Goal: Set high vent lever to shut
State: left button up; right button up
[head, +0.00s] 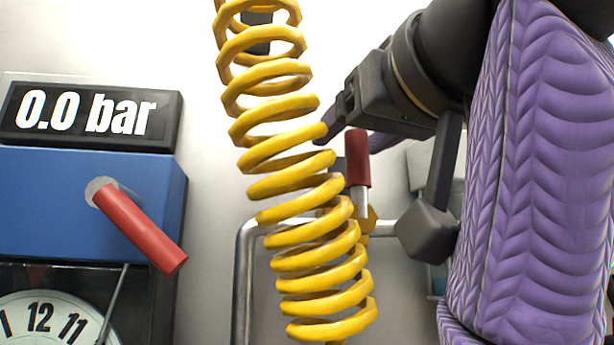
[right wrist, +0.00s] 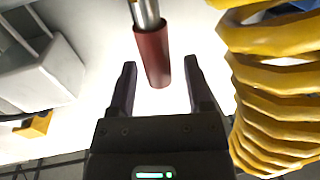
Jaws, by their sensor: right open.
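A lever with a dark red grip (head: 357,157) and a metal shaft stands nearly upright on a brass-coloured valve (head: 368,222), right of centre in the head view. My right gripper (head: 350,128) is open beside the top of this grip. In the right wrist view the grip (right wrist: 153,55) reaches between the two spread fingers of the gripper (right wrist: 160,68), with gaps on both sides. The fingers are not closed on it. A second red lever (head: 142,230) slants down to the right on a blue box at the left. No label tells which lever is the high vent one. My left gripper is not in view.
A yellow coiled hose (head: 290,180) hangs close to the gripper, at the right in the wrist view. A display (head: 88,115) reading 0.0 bar sits above the blue box (head: 60,190). A metal pipe (head: 243,270) runs behind the coil. A dial (head: 45,318) is at lower left.

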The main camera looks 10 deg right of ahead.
jog(key=shift+w, duration=0.1)
jog(key=shift+c, duration=0.5)
grip_shut()
dwell(0.8)
